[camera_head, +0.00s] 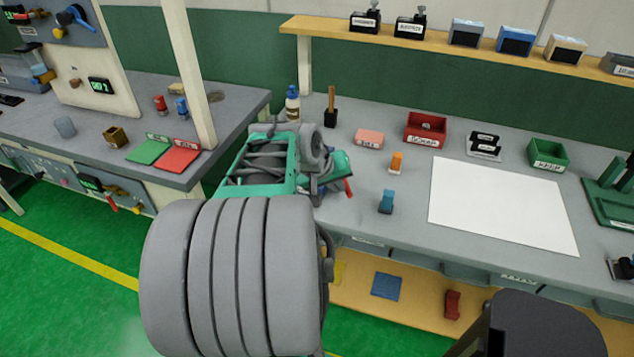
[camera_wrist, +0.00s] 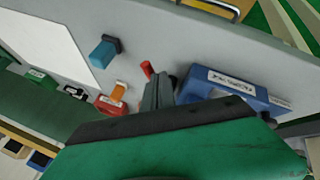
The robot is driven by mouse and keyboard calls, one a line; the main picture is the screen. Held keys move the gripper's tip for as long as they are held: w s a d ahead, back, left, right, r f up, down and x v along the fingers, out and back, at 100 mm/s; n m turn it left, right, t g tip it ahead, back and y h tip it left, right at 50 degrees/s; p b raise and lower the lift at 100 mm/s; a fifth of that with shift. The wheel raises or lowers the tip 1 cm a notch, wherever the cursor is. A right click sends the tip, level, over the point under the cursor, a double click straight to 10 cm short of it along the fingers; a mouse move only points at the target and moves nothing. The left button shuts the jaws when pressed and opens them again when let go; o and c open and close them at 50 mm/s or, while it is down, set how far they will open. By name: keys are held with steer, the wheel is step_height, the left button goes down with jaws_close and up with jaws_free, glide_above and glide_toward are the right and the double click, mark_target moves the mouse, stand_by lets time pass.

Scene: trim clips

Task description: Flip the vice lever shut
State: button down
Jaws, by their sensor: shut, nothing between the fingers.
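The vice (camera_wrist: 235,98) is a blue body with a white label in the wrist view, lying just right of my fingers. Its lever appears to be the short red-tipped handle (camera_wrist: 147,69), just beyond and left of my fingertips. The red handle (camera_head: 348,187) also shows in the head view, where my arm hides most of the vice. My gripper (camera_wrist: 156,76) is shut and empty, its dark fingers between the red handle and the blue body. I cannot tell whether the fingers touch the lever.
A blue block-like item (camera_head: 386,202) and an orange one (camera_head: 396,162) stand right of the handle. A white sheet (camera_head: 500,205) covers part of the bench. A red bin (camera_head: 426,128), a pink box (camera_head: 369,139) and a green bin (camera_head: 548,154) stand behind.

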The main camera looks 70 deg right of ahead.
steer(key=s+n, duration=0.1)
steer(key=s+d+n+t+b, duration=0.1)
steer(key=shift+s+f+n+t, duration=0.15)
steer(key=shift+s+n+t, duration=0.15)
steer(key=shift+n, duration=0.1)
steer(key=s+d+n+t+b, duration=0.1)
steer(key=n, duration=0.1)
steer(key=shift+s+n+t, duration=0.2)
steer(key=shift+n+t, duration=0.1)
steer(key=shift+s+d+n+t+b, duration=0.35)
steer(key=shift+d+n+t+b, duration=0.2)
steer(key=shift+n, duration=0.25)
steer(key=shift+s+d, duration=0.1)
steer(key=shift+d, duration=0.1)
steer(key=shift+s+d, duration=0.1)
steer(key=shift+s, duration=0.05)
steer(key=w+a+f+b+v, duration=0.1)
steer(key=a+v, duration=0.1)
steer(key=v, duration=1)
steer(key=shift+w+a+r, duration=0.2)
steer(key=shift+r, duration=0.1)
